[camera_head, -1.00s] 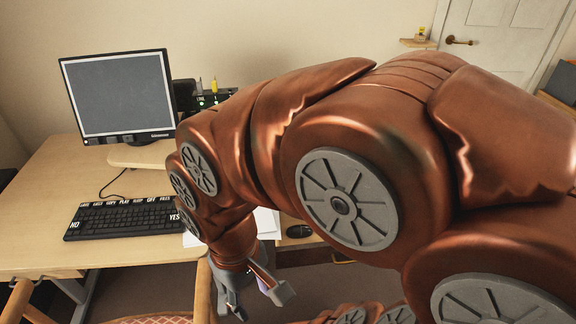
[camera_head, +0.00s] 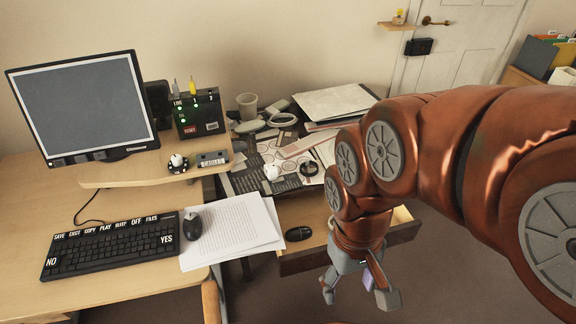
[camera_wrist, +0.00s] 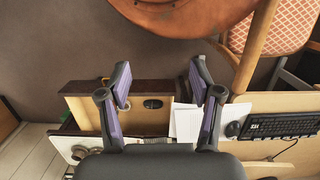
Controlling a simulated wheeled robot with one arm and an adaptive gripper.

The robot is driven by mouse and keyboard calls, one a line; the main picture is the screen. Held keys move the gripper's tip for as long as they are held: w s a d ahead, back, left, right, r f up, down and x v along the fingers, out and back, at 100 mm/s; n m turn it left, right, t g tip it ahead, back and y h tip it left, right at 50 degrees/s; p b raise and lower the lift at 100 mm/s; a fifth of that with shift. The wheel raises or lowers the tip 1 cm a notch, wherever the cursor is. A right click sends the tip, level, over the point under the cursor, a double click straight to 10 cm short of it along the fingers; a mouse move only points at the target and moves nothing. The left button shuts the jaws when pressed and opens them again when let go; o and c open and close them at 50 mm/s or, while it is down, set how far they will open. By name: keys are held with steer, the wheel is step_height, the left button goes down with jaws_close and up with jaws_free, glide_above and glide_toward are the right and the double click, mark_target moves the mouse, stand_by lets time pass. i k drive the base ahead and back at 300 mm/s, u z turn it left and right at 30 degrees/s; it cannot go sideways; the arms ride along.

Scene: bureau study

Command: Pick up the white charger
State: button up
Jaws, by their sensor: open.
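A small white rounded object (camera_head: 272,172), possibly the white charger, lies on the cluttered desk section between the paper stack and my arm. It is too small for me to be sure what it is. My gripper (camera_head: 358,291) hangs pointing down, in front of the open drawer and apart from the white object. In the wrist view my gripper (camera_wrist: 161,80) has its two fingers spread, with nothing between them.
An open wooden drawer (camera_head: 292,265) juts out under the desk, with a dark rounded item (camera_head: 299,233) in it. A keyboard (camera_head: 118,246), mouse (camera_head: 192,226) and papers (camera_head: 232,234) lie left. A patterned chair (camera_wrist: 275,25) stands near. Floor is clear below my gripper.

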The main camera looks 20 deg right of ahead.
mark_target(271, 171)
steer(key=u, duration=3.75)
steer(key=k, duration=1.5)
steer(key=z, duration=0.9)
